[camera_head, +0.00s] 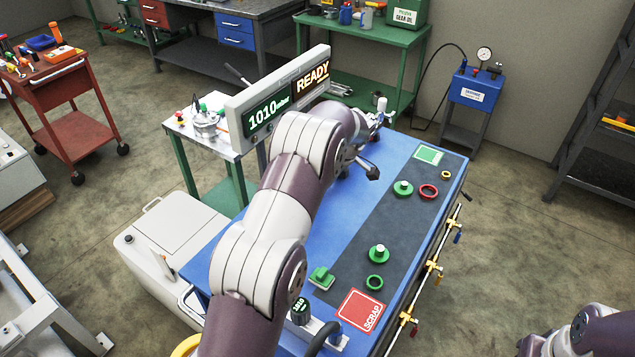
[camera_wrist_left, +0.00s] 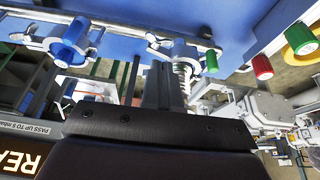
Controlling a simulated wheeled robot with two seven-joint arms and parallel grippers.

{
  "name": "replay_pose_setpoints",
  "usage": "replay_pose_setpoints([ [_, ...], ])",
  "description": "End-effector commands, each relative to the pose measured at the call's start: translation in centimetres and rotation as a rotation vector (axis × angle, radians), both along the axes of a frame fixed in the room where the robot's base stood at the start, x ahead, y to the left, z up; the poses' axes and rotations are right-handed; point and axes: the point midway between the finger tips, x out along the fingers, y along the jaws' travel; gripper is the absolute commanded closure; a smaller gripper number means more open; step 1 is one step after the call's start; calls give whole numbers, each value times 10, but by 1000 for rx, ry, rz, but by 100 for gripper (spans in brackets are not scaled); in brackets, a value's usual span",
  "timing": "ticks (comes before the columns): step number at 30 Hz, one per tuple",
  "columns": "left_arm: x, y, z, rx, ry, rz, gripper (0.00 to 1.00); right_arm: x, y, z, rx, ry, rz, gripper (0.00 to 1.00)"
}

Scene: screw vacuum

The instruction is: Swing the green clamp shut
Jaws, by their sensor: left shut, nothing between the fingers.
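My left gripper (camera_wrist_left: 164,78) is shut with nothing between its fingers. In the left wrist view its tips are close to a silver rail (camera_wrist_left: 120,31) along a blue surface. A small green-tipped part (camera_wrist_left: 212,61), which looks like the green clamp's handle, hangs on that rail just right of the fingers. Whether they touch it, I cannot tell. A metal spring (camera_wrist_left: 183,78) is right beside the fingers. In the head view my left arm reaches over the blue bench (camera_head: 335,215) and hides most of this spot. My right gripper is not identifiable.
A blue clamp-like part (camera_wrist_left: 70,45) is farther left on the rail. Green (camera_wrist_left: 271,27) and red (camera_wrist_left: 262,66) cylinders are at the right. The display (camera_head: 280,100) reads 1010 mbar and READY, close behind my arm. Green knobs and rings lie on the bench's dark strip (camera_head: 350,240).

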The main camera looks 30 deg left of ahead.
Motion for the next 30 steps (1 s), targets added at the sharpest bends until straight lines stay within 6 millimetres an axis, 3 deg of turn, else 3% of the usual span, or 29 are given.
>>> replay_pose_setpoints([
  [1,0,-3,15,0,0,0,100,0,0,14,0,0,0,57],
  [6,-2,-7,20,0,1,3,100,0,0,18,0,0,0,57],
  [10,-2,10,32,9,-85,37,100,0,0,-23,0,0,0,57],
  [14,-39,25,47,-19,-172,48,100,0,0,-78,0,1,0,57],
  [18,-92,23,46,-46,-173,-189,100,0,0,-120,0,1,0,57],
  [21,-123,12,38,-45,-135,-453,100,0,0,-133,0,1,0,57],
  [25,-135,-1,28,-43,-52,-749,100,0,0,-124,0,0,0,57],
  [30,-131,-3,27,-6,-7,-943,100,0,0,-124,0,0,0,57],
])
